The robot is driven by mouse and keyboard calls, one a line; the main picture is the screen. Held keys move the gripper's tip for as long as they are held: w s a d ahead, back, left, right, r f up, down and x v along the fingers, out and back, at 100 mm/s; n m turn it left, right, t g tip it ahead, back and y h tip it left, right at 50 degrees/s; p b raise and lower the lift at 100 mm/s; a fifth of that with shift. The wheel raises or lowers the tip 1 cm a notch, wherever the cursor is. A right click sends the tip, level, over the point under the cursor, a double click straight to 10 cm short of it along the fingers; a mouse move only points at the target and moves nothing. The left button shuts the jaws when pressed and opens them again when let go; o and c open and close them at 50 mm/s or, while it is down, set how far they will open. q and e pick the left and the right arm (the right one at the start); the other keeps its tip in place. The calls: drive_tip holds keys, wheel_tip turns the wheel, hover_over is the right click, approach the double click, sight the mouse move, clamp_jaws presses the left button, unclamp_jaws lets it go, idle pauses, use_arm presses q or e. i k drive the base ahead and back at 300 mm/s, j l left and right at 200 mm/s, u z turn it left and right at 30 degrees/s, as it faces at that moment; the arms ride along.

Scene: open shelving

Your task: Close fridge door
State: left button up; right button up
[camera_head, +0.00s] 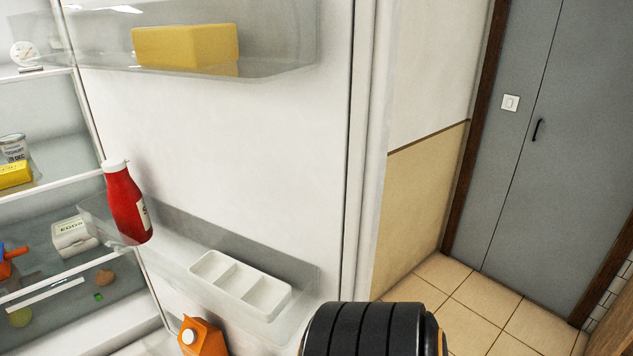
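The fridge door (240,150) stands open, its white inner side facing me and filling the middle of the head view. Its outer edge (358,130) runs down right of centre. Clear door bins (290,268) hold a yellow block, a red bottle (125,205) and a white divided tray (240,285). The fridge interior (60,215) shows at the left. A black ribbed part, which looks like part of my arm, covers the bottom middle, near the door's lower edge; I cannot tell whether it touches the door. Neither of my grippers shows.
Inside the fridge are a can (13,148), an egg carton (73,236) and small foods on glass shelves. An orange carton (200,338) sits low in the door. Right of the door are a wall, tiled floor (470,305) that looks clear, and grey double doors (560,130).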

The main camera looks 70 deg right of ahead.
sight(272, 160)
drive_tip(key=k+l, duration=0.15)
drive_tip(key=l, duration=0.15)
drive_tip(key=k+l, duration=0.15)
drive_tip(key=l, duration=0.2)
drive_tip(key=k+l, duration=0.15)
drive_tip(key=l, duration=0.15)
drive_tip(key=k+l, duration=0.2)
drive_tip(key=l, duration=0.15)
drive_tip(key=i+l+z, duration=0.1)
drive_tip(key=l, duration=0.9)
